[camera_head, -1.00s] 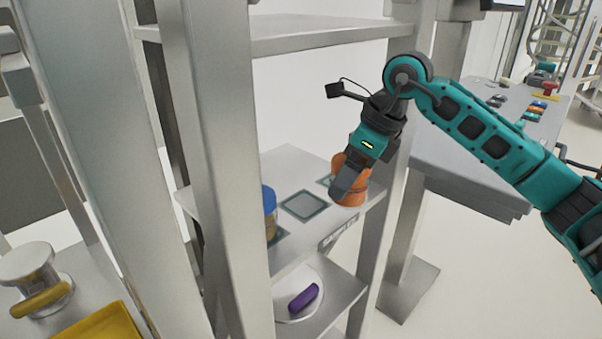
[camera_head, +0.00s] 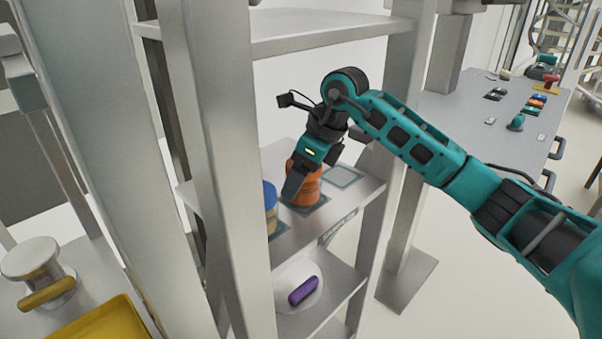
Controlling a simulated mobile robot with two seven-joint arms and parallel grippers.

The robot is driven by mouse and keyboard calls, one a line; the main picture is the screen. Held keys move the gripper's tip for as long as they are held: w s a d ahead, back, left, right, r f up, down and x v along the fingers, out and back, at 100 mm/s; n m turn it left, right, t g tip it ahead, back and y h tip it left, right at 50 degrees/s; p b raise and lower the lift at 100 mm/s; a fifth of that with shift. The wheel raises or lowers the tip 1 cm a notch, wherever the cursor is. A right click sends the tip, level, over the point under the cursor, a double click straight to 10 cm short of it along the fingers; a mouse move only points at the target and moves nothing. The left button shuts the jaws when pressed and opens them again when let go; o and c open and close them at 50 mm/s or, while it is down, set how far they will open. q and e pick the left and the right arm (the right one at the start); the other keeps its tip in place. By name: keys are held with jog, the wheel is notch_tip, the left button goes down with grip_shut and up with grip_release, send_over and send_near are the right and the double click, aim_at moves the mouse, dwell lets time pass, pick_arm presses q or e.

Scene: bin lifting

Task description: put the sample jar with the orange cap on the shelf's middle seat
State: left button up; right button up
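The sample jar with the orange cap (camera_head: 307,188) is at the shelf's middle seat (camera_head: 318,205), a dark-edged square on the shelf board. It looks upright; I cannot tell whether its base touches the seat. My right gripper (camera_head: 294,186) reaches down from above with its fingers at the jar, apparently shut on it. A finger hides part of the jar. A blue-capped jar (camera_head: 270,197) stands on the seat to the left, partly hidden by a shelf post. The seat to the right (camera_head: 343,176) is empty. My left gripper is not in view.
Shelf posts (camera_head: 220,170) stand close on the left, and an upper board (camera_head: 320,35) hangs above. A lower board holds a purple object (camera_head: 303,290) on a round white plate. A grey table (camera_head: 480,125) with small items is at the right. A yellow tray (camera_head: 105,322) lies lower left.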

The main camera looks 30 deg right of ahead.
jog(key=shift+f, duration=0.15)
jog(key=o, duration=1.1)
jog(key=shift+o, duration=0.5)
jog(key=shift+s+d+r, duration=0.1)
jog(key=shift+r, duration=0.4)
jog(key=v, duration=0.2)
jog(key=shift+s+d+r, duration=0.15)
jog(key=shift+d+r, duration=0.1)
jog(key=shift+r, duration=0.05)
jog(key=s+d+b, duration=0.2)
jog(key=s+d, duration=0.5)
jog(key=s, duration=0.1)
jog(key=shift+s+d+f, duration=0.15)
jog(key=shift+s+d, duration=0.15)
jog(key=shift+s, duration=0.1)
